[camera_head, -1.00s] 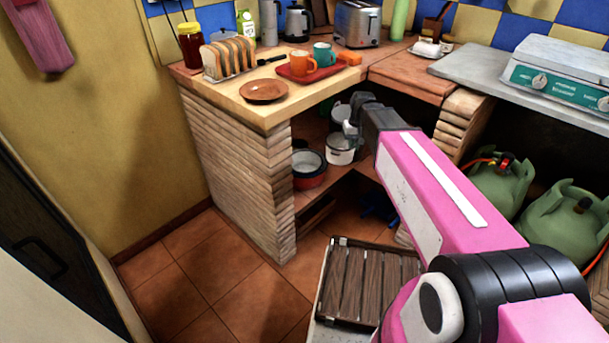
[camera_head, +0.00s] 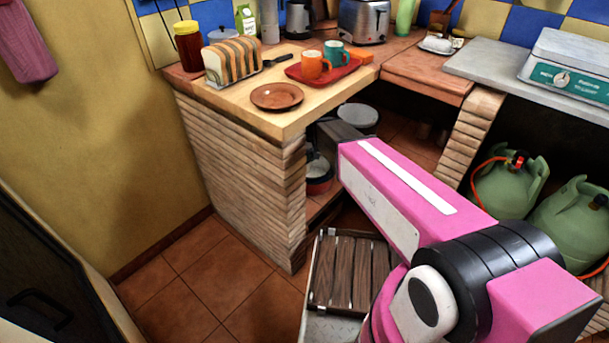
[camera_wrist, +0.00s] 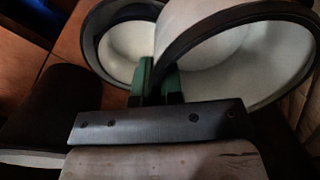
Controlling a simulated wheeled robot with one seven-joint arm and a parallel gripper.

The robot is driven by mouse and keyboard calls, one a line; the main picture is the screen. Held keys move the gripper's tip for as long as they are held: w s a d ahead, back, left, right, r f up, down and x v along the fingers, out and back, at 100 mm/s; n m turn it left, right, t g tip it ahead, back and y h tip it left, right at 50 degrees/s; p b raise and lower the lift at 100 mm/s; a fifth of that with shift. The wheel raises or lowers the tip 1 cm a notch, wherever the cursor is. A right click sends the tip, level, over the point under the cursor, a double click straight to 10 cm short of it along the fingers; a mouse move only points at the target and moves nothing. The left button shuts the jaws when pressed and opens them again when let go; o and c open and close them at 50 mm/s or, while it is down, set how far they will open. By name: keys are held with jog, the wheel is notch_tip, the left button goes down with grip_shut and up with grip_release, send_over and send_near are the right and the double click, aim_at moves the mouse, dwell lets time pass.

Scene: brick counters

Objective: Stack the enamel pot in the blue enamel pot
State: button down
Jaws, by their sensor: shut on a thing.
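In the wrist view, my gripper (camera_wrist: 158,84) has its green fingertips closed on the dark rim of a large pot with a pale inside (camera_wrist: 225,62), taken as the enamel pot. A second pale-lined, dark-rimmed pot (camera_wrist: 127,43) shows at the left, partly behind the held pot's rim. In the head view, a red pot (camera_head: 320,186) shows low in the counter opening, half hidden by the brick end and my arm. My fingertips are hidden there. I cannot tell which pot is the blue one; no blue outside shows.
A grey round vessel (camera_head: 358,117) stands in the opening behind my arm. The brick counter end (camera_head: 245,180) is close on the left. A plate (camera_head: 277,97) and a red tray (camera_head: 345,72) with mugs stand on top. Green gas cylinders (camera_head: 510,187) stand right.

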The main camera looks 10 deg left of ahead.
jog(key=shift+w+a, duration=0.15)
jog(key=shift+a, duration=0.05)
jog(key=shift+w+f, duration=0.15)
jog(key=shift+w, duration=0.15)
send_over(323, 162)
jog(key=s, duration=0.3)
notch_tip(323, 162, down, 7)
jog(key=shift+s+d+f, duration=0.15)
jog(key=shift+f, duration=1.7)
jog(key=shift+f, duration=0.6)
jog(key=c, duration=1.5)
grip_release()
jog(key=shift+c, duration=0.2)
jog(key=shift+r, duration=0.15)
